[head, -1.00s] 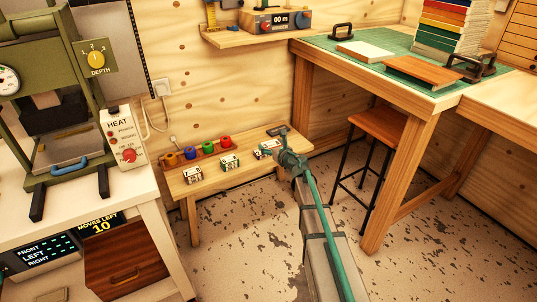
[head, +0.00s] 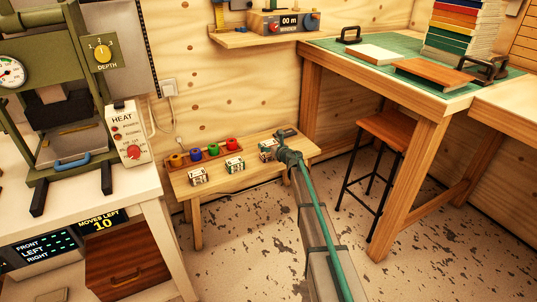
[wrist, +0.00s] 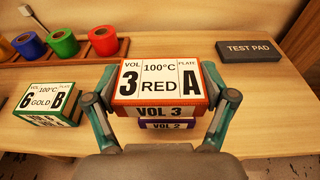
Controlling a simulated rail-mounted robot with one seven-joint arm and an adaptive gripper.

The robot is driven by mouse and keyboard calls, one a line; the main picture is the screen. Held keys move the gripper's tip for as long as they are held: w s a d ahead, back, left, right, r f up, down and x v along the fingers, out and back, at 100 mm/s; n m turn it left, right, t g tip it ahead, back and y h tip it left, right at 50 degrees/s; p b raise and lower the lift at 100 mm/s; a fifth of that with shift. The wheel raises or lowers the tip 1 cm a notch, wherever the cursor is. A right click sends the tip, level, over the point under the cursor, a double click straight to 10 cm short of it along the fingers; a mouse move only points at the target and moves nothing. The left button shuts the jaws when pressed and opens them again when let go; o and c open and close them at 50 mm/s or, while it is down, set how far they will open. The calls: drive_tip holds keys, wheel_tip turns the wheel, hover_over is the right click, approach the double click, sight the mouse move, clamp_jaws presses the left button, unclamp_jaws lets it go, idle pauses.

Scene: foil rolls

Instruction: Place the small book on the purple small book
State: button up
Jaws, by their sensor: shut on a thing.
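My gripper (wrist: 161,88) is shut on the orange-edged small book (wrist: 158,78), marked VOL 3, RED and A, with one finger at each side. The purple small book (wrist: 167,125), marked VOL 2, lies directly under it; only its front edge shows. I cannot tell whether the two books touch. In the head view, my gripper (head: 282,148) is at the right part of the low bench, next to the small white-topped book (head: 267,149), where the details are too small to read.
A green book marked 6 GOLD B (wrist: 49,103) lies to the left. Foil rolls (wrist: 63,42) stand in a wooden rack behind. A dark TEST PAD block (wrist: 249,51) is at the right. Bare bench (wrist: 275,115) lies right of the books.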

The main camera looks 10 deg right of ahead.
sight(268, 154)
drive_tip(key=shift+w+f, duration=0.4)
drive_tip(key=shift+w+f+b, duration=0.2)
drive_tip(key=shift+f+b, duration=0.1)
drive_tip(key=shift+f, duration=0.45)
drive_tip(key=shift+w+f+b, duration=0.2)
drive_tip(key=shift+f+b, duration=0.1)
drive_tip(key=shift+f, duration=0.5)
drive_tip(key=shift+w+f+b, duration=0.2)
drive_tip(key=shift+f+b, duration=0.1)
drive_tip(key=shift+f, duration=0.45)
drive_tip(key=shift+f, duration=0.15)
drive_tip(key=o, duration=1)
drive_tip(key=shift+o, duration=0.2)
